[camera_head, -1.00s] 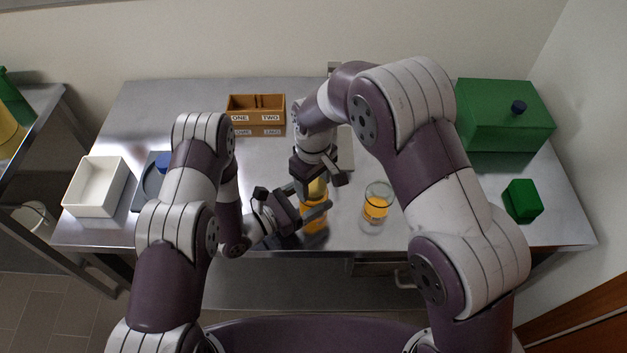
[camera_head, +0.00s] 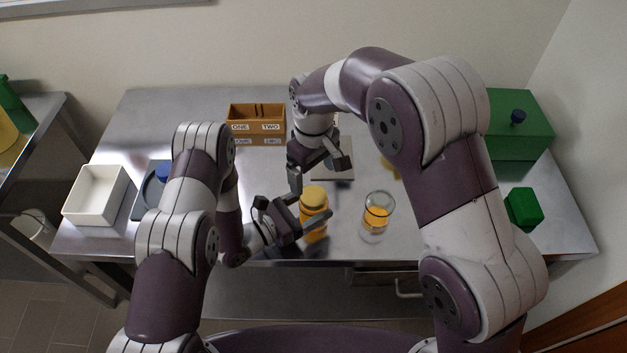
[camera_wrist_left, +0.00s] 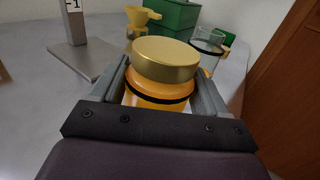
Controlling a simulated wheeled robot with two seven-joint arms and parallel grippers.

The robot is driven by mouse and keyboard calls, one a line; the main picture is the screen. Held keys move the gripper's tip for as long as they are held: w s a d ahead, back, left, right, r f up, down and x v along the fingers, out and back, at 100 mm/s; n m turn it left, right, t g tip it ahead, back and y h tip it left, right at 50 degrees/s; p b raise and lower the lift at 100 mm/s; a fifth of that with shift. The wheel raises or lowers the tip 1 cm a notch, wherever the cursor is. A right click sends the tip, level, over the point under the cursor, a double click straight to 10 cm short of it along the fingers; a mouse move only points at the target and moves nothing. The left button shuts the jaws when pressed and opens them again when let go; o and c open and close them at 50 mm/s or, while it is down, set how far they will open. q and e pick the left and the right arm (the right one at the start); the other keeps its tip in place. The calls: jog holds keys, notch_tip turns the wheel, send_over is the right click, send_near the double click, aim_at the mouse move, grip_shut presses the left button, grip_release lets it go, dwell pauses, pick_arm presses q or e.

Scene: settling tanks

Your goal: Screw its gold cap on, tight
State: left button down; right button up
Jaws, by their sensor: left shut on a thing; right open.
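An orange jar (camera_head: 314,231) stands near the front edge of the steel table, with its gold cap (camera_head: 314,195) on its top. In the left wrist view the cap (camera_wrist_left: 166,58) looks level, with a dark ring just below it on the jar (camera_wrist_left: 158,100). How tight the cap is cannot be seen. My left gripper (camera_head: 306,216) is shut on the jar's body, a finger on either side below the cap. My right gripper (camera_head: 319,172) is open and empty, above and behind the cap, clear of it.
A glass beaker (camera_head: 376,214) with orange liquid stands right of the jar. Behind are a stand's plate (camera_wrist_left: 88,60), a yellow funnel (camera_wrist_left: 140,17) and a wooden box (camera_head: 257,126). Green boxes (camera_head: 523,208) are at right, a white tray (camera_head: 83,213) at left.

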aim_at(314, 207)
jog(key=shift+r, duration=0.25)
pick_arm(q)
grip_release()
jog(key=b+v, duration=0.2)
jog(key=v, duration=0.9)
jog(key=shift+s+a, duration=0.15)
jog(key=shift+a, duration=0.15)
pick_arm(e)
notch_tip(314, 207, down, 3)
jog(key=shift+r, duration=0.2)
pick_arm(q)
jog(key=shift+s+a+b, duration=0.3)
jog(key=shift+s+a, duration=0.05)
jog(key=shift+a, duration=0.05)
